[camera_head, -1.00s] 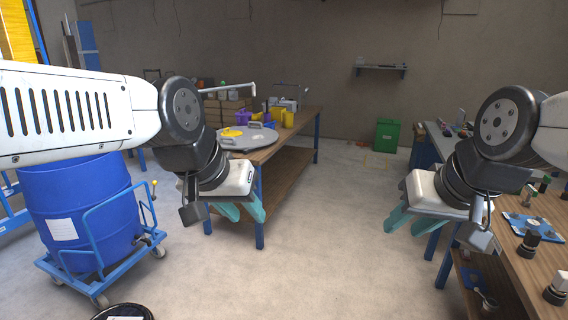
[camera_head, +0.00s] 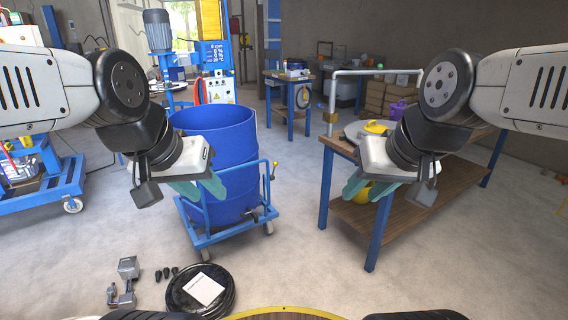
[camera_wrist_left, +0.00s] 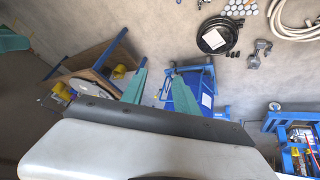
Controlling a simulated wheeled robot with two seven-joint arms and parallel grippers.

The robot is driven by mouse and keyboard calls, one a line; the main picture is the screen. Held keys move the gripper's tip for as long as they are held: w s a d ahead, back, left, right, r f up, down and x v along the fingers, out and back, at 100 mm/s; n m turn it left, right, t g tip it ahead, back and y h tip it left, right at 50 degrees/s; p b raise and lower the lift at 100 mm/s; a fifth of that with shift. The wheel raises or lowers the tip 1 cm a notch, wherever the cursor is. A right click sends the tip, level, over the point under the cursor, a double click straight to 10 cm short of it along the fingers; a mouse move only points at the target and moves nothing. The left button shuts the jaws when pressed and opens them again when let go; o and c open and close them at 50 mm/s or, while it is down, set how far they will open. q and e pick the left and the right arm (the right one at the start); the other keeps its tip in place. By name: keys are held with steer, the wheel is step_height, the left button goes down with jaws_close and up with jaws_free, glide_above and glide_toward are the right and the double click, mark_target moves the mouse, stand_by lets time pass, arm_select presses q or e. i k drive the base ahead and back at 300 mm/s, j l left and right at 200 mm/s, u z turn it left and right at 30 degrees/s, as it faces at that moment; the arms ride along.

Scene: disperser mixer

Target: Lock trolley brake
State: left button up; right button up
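The blue trolley (camera_head: 203,239) stands on the floor left of centre and carries a large open blue drum (camera_head: 240,145). A lever with a yellow tip (camera_head: 274,165) rises at the trolley's right side. A small dark part shows low on the frame near the right wheel; I cannot tell whether it is the brake. My left gripper (camera_head: 198,188) is open and empty, in front of the drum in the head view. In the left wrist view its fingers (camera_wrist_left: 160,88) are spread, with part of the blue trolley (camera_wrist_left: 200,78) beyond. My right gripper (camera_head: 367,190) is open and empty before the workbench.
A wooden workbench (camera_head: 410,208) with blue legs stands right of the trolley. A coiled black hose (camera_head: 182,292) and a grey metal part (camera_head: 126,270) lie on the floor in front. Another blue cart (camera_head: 40,195) stands at the left. Floor between trolley and workbench is clear.

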mark_target(275, 163)
steer(key=i+l, duration=0.1)
steer(key=l, duration=0.3)
steer(key=i+l+u, duration=0.1)
steer(key=l, duration=0.3)
steer(key=i+l, duration=0.15)
steer(key=l, duration=0.3)
steer(key=i+l+u, duration=0.1)
steer(key=l, duration=0.3)
steer(key=i+l+u, duration=0.1)
steer(key=l, duration=0.3)
steer(key=i+l, duration=0.2)
steer(key=i, duration=0.2)
steer(key=i+l+u, duration=0.15)
steer(key=i, duration=0.25)
steer(key=i+l, duration=0.25)
steer(key=i, duration=0.15)
steer(key=i+j, duration=0.2)
steer(key=i, duration=0.2)
steer(key=i+j+u, duration=0.1)
steer(key=i, duration=0.3)
steer(key=j, duration=0.1)
